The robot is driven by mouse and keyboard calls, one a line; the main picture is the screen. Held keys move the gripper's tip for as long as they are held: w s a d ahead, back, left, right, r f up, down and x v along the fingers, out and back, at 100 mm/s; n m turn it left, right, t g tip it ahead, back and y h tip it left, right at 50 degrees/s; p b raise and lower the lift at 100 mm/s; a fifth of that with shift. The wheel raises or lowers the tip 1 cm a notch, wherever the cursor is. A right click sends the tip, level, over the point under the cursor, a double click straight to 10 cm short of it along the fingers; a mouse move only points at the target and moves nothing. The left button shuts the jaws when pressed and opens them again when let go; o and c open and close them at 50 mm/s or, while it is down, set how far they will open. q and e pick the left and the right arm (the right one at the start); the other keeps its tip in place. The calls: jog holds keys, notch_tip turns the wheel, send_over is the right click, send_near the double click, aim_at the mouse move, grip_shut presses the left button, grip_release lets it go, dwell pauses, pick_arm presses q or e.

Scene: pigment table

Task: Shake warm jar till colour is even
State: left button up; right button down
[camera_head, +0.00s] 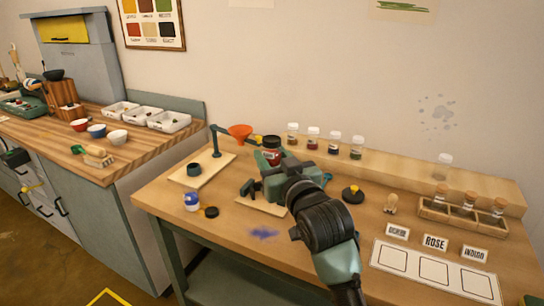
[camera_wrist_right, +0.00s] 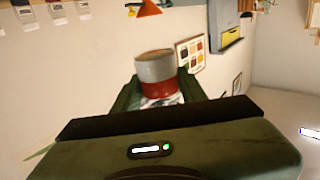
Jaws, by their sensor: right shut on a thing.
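My right gripper (camera_head: 272,165) is shut on a small jar (camera_head: 271,152) above the worktable, near the orange funnel. In the head view the jar looks roughly upright, with a dark top and a red body partly hidden by the gripper. In the right wrist view the jar (camera_wrist_right: 158,85) sits between the fingers (camera_wrist_right: 160,95); it shows a grey end, a red band and part of a pale label. I cannot tell how even the colour inside is. My left gripper is not in view.
An orange funnel (camera_head: 240,131) on a stand is close behind the held jar. Several jars, including one dark red one (camera_head: 313,138), line the back shelf. Name cards (camera_head: 435,243) stand right.

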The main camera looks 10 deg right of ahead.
aim_at(272, 139)
notch_tip(272, 139, up, 9)
jog(key=p, duration=0.8)
jog(key=shift+f, duration=0.1)
jog(key=shift+s+f, duration=0.1)
